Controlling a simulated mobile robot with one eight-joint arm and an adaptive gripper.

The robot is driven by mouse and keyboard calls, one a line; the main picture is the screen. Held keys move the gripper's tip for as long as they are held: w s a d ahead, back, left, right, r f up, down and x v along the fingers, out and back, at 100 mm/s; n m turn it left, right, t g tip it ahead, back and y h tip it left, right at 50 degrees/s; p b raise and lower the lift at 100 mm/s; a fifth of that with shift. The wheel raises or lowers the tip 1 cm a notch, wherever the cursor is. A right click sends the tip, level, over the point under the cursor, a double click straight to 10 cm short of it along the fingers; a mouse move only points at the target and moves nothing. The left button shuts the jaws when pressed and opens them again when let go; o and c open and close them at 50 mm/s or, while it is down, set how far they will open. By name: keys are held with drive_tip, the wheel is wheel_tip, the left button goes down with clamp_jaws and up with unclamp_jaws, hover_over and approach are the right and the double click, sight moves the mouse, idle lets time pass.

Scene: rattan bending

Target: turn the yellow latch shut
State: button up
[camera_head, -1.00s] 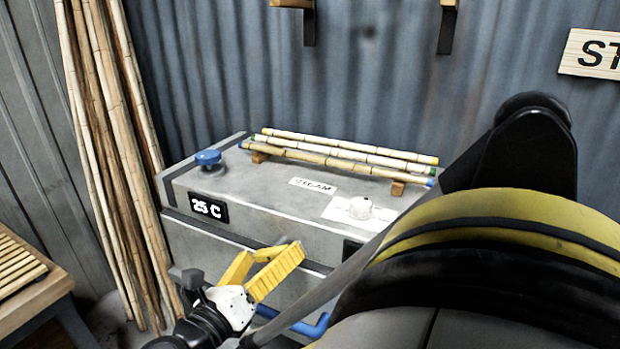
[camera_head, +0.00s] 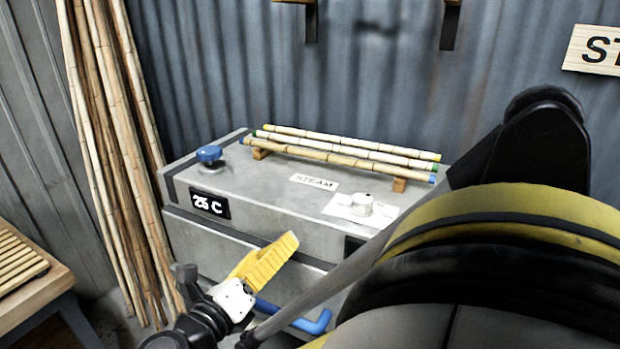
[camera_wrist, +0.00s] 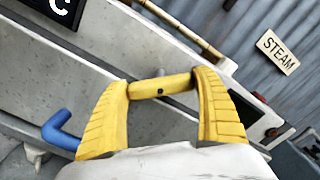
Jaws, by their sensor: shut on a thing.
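My gripper (camera_wrist: 163,86) has two ribbed yellow fingers, one on each side of a short yellow bar, the latch (camera_wrist: 160,87). The fingers press on the two ends of the latch, and a small dark hole shows near its middle. The latch lies across the front of the grey steam box (camera_wrist: 100,75). In the head view my gripper (camera_head: 276,252) is at the front of the box (camera_head: 290,250), with its fingers overlapping in line. They hide the latch there, and I cannot tell how far it is turned.
A blue bent handle (camera_head: 305,322) sticks out below my gripper, also in the wrist view (camera_wrist: 62,132). Bamboo poles (camera_head: 340,153), a blue knob (camera_head: 209,155) and a white cap (camera_head: 362,203) are on the lid. Tall canes (camera_head: 115,150) lean at the left.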

drive_tip(key=n, duration=0.4)
drive_tip(key=shift+f+n, duration=0.1)
drive_tip(key=shift+n, duration=0.2)
drive_tip(key=n+b, duration=0.1)
drive_tip(key=n, duration=0.3)
drive_tip(key=shift+n, duration=0.4)
drive_tip(key=o, duration=1.1)
drive_tip(key=shift+s+a, duration=0.1)
drive_tip(key=shift+o, duration=0.2)
drive_tip(key=v, duration=1.2)
